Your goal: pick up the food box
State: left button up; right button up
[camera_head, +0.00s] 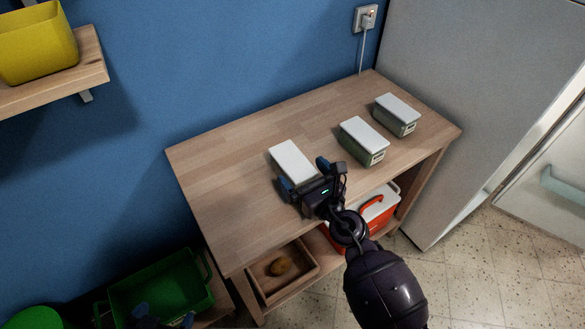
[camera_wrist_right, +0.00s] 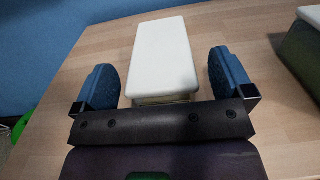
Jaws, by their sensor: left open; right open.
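Three food boxes with white lids stand on the wooden table: a left one (camera_head: 291,160), a middle one (camera_head: 362,140) and a right one (camera_head: 396,113). My right gripper (camera_head: 304,175) is open at the near end of the left box. In the right wrist view the left box (camera_wrist_right: 165,55) lies between the two blue fingers, with a gap on each side. The gripper body hides its near lower part. My left gripper (camera_head: 162,318) is only partly in view at the bottom left, near the green bin, away from the boxes.
The table (camera_head: 230,190) is bare to the left of the boxes. Below it are a wooden tray (camera_head: 283,272) with a brown item and a red-and-white container (camera_head: 377,207). A green bin (camera_head: 160,290) stands at lower left. A fridge (camera_head: 460,90) stands at right.

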jog(key=shift+x, duration=1)
jog(key=c, duration=1.1)
jog(key=shift+c, duration=0.5)
jog(key=shift+w+r, duration=0.1)
jog(key=shift+r, duration=0.05)
